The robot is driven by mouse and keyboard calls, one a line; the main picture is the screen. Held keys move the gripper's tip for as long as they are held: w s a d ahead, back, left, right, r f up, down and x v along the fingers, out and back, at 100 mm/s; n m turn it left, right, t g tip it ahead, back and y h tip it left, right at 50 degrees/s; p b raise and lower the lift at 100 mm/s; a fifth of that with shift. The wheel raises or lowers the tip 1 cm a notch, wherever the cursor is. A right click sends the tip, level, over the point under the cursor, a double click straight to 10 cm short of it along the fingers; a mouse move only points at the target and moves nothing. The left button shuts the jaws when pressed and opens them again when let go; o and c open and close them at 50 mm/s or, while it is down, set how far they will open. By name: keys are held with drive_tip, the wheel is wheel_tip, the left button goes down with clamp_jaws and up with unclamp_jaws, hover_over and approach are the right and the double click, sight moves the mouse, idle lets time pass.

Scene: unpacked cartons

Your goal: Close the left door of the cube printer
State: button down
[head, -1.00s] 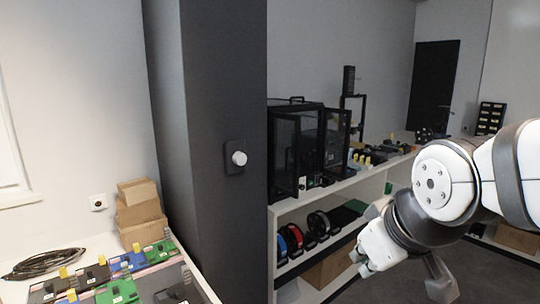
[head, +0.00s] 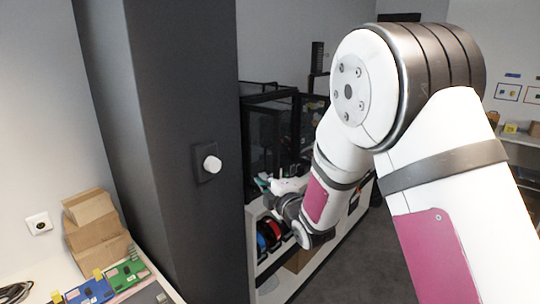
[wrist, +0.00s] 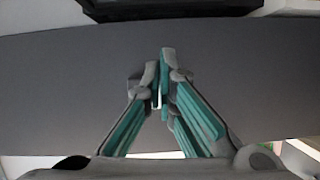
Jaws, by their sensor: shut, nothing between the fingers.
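The cube printer (head: 268,98) is a black-framed box with dark clear panels, on the white shelf unit behind the dark pillar. The pillar covers its left side and my arm covers part of its right. A dark panel stands at its front, but I cannot tell clearly how far the left door is open. My gripper is low in front of the printer in the head view, small and partly hidden by my arm. In the wrist view my gripper (wrist: 160,82) has its teal fingers together and empty, before a plain dark grey surface.
The dark pillar (head: 165,130) with a white knob (head: 212,164) stands close on the left. Below the printer, red and blue spools (head: 268,232) sit on the lower shelf. Cardboard boxes (head: 95,228) stand on the left table. Grey floor (head: 350,275) is open at the lower right.

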drive_tip(key=w+a+p, duration=0.1)
drive_tip(key=w+a, duration=0.1)
drive_tip(key=w, duration=1)
drive_tip(key=shift+a+f+n+y, duration=0.2)
drive_tip(key=shift+a+n+y, duration=0.1)
drive_tip(key=shift+n, duration=0.1)
drive_tip(key=shift+d, duration=0.15)
